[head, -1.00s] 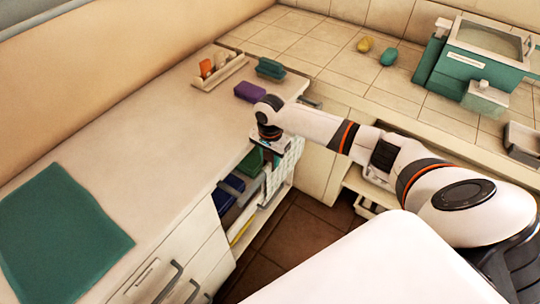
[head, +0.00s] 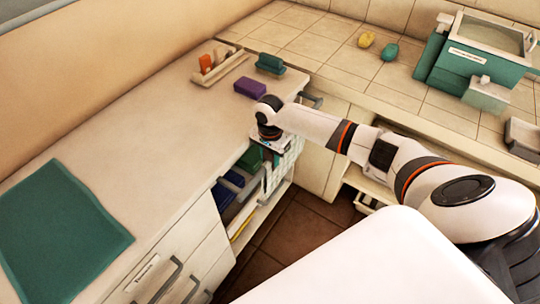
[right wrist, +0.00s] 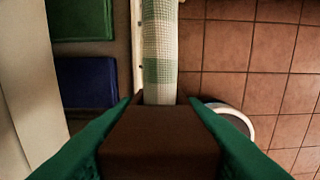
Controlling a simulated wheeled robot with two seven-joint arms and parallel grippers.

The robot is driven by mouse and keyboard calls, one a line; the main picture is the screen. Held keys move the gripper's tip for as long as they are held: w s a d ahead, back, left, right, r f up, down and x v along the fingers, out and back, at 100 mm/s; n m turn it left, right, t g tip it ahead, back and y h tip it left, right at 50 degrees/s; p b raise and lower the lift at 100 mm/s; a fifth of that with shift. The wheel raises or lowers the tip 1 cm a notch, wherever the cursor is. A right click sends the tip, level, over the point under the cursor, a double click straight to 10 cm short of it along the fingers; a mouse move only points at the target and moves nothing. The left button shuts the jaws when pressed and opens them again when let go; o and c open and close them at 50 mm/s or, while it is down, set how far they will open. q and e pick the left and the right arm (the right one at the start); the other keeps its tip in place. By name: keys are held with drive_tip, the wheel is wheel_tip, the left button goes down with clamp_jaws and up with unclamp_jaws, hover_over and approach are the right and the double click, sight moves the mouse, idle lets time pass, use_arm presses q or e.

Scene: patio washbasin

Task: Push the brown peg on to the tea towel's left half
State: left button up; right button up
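My right gripper (head: 268,150) is in the middle of the head view, pointing down at the counter's front edge. In the right wrist view its green fingers (right wrist: 158,106) are shut on the brown peg (right wrist: 160,145), one on each side. The green-and-white checked tea towel (right wrist: 160,45) shows there as a narrow strip running up from the peg's far edge. The towel also hangs beside the gripper in the head view (head: 287,160). I cannot tell whether the peg is around the towel or only close to it. My left gripper is not in view.
Blue (right wrist: 85,88) and green (right wrist: 82,18) bins sit on the shelf beside the towel. A purple block (head: 250,88), a teal block (head: 270,65) and a wooden caddy (head: 232,66) stand on the counter. A green mat (head: 60,235) lies at left. The middle counter is clear.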

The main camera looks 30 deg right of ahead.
drive_tip(key=o, duration=0.5)
